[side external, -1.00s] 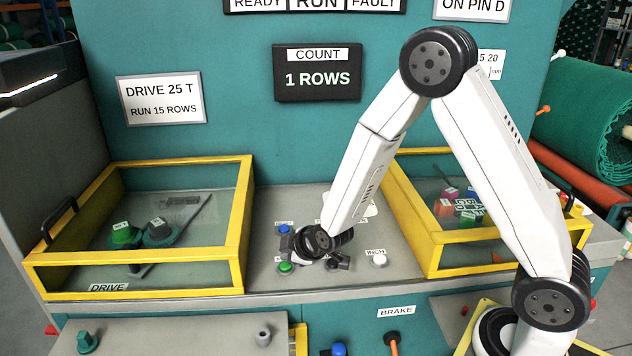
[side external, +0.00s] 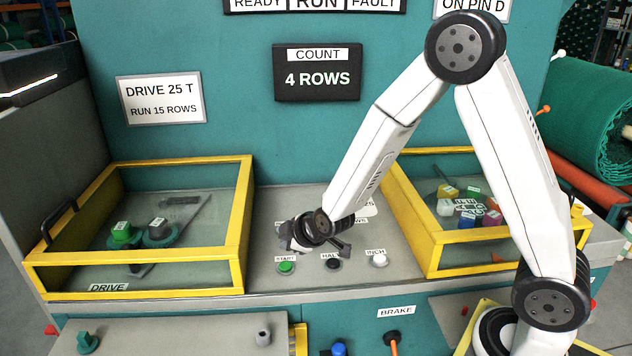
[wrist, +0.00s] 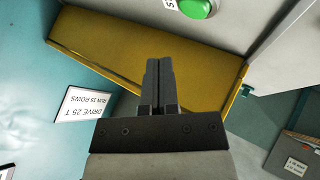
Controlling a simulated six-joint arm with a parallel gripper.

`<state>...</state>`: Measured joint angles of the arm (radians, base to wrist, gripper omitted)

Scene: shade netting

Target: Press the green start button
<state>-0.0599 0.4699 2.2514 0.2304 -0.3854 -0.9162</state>
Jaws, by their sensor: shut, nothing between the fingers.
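The green start button (side external: 286,267) sits on the grey panel above the front edge, with a START label behind it. It also shows, cut off, at the top edge of the wrist view (wrist: 196,7). My gripper (side external: 285,240) is behind and above the button in the side view, apart from it. Its two fingers (wrist: 153,62) are together and empty in the wrist view. The COUNT display (side external: 318,79) reads 4 ROWS.
A black HALT button (side external: 333,264) and a white INCH button (side external: 379,261) stand right of the green one. Yellow-framed clear guards flank the panel, left (side external: 135,260) and right (side external: 470,238). My gripper hides the panel's back left part.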

